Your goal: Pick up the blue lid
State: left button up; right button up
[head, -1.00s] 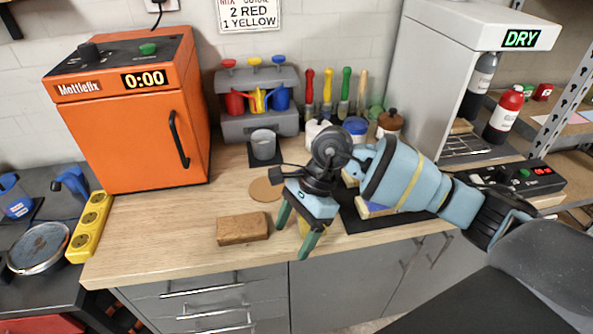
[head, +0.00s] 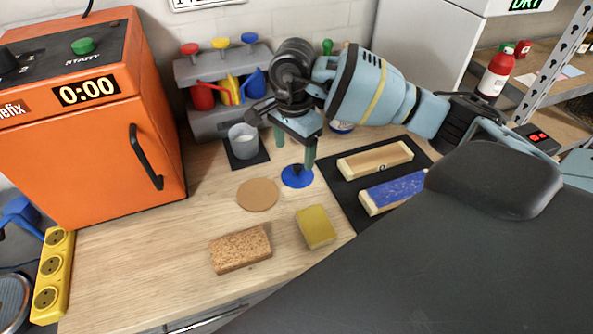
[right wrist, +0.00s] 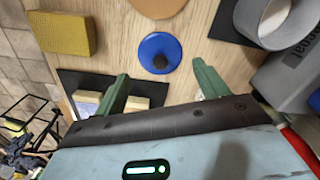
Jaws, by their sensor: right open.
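The blue lid (head: 297,177) is a round disc with a dark knob, lying on the wooden worktop. In the right wrist view the blue lid (right wrist: 158,48) shows almost whole, centred just beyond my fingertips. My right gripper (head: 295,150) is open and empty over the lid in the head view, one green finger overlapping the lid's far edge there. In the right wrist view the right gripper (right wrist: 160,72) has its fingers spread to either side of the lid's near part. I cannot tell if they touch it. My left gripper is not in view.
A tan disc (head: 257,195), a yellow sponge (head: 316,227) and a brown block (head: 240,249) lie nearby. A grey cup (head: 243,141) stands on a dark mat. A black mat (head: 345,201) at right holds two wooden pieces. An orange oven (head: 90,130) stands left.

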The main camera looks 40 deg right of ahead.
aim_at(298, 166)
jog(key=shift+f, duration=0.5)
jog(key=shift+w+f, duration=0.1)
jog(key=shift+f, duration=0.1)
jog(key=shift+d+f, duration=0.1)
jog(key=shift+f, duration=0.15)
jog(key=f, duration=0.3)
jog(key=shift+d+f+p, duration=0.2)
jog(key=shift+d+p, duration=0.1)
jog(key=shift+p, duration=0.05)
jog(key=shift+f, duration=0.6)
jog(key=shift+s, duration=0.2)
jog(key=c, duration=1.1)
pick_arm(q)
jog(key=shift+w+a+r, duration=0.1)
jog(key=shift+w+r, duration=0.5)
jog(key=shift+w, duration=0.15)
pick_arm(e)
jog(key=shift+f, duration=0.1)
grip_shut()
jog(key=shift+s, duration=0.1)
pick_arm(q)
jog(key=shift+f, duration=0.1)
